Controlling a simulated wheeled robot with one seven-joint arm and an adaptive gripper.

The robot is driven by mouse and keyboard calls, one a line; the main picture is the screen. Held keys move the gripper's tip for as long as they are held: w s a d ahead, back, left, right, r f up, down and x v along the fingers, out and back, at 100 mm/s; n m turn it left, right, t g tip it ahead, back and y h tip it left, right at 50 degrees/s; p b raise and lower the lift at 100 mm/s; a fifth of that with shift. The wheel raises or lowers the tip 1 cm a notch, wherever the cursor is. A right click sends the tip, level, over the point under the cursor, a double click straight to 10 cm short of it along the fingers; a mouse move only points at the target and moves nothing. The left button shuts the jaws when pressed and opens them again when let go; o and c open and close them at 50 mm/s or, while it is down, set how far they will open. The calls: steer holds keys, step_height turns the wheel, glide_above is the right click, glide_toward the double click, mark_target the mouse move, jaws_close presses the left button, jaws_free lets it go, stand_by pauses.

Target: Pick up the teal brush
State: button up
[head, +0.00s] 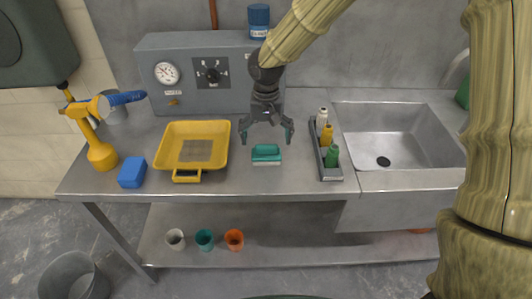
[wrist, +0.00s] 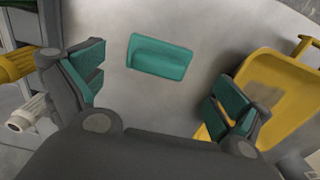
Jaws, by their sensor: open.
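The teal brush (head: 266,151) lies on the metal counter, with a pale strip along its lower edge in the head view. In the wrist view the brush (wrist: 160,57) lies ahead of and between the two fingers. My gripper (head: 266,133) is open and empty, above the counter. Its teal-padded fingers are spread to either side of the brush and do not appear to touch it. In the wrist view the gripper (wrist: 160,88) shows both fingers, with clear counter between them.
A yellow tray (head: 218,133) stands left of the brush; a grey caddy with several bottles (head: 332,177) stands right. A blue block (head: 132,172) and yellow tool (head: 102,152) are farther left. A sink (head: 385,140) is at right. A grey panel box (head: 205,100) stands behind.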

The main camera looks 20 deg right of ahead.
mark_target(267, 145)
steer(key=shift+f, duration=0.4)
steer(key=shift+s+f, duration=0.1)
steer(key=shift+f, duration=0.3)
steer(key=shift+w+d+f+p, duration=0.1)
steer(key=shift+f+p, duration=0.25)
steer(key=shift+f, duration=0.85)
steer(key=shift+w+d+f+p, duration=0.1)
steer(key=shift+f+p, duration=0.25)
steer(key=shift+f, duration=0.8)
steer(key=c, duration=1.1)
steer(key=shift+r, duration=0.15)
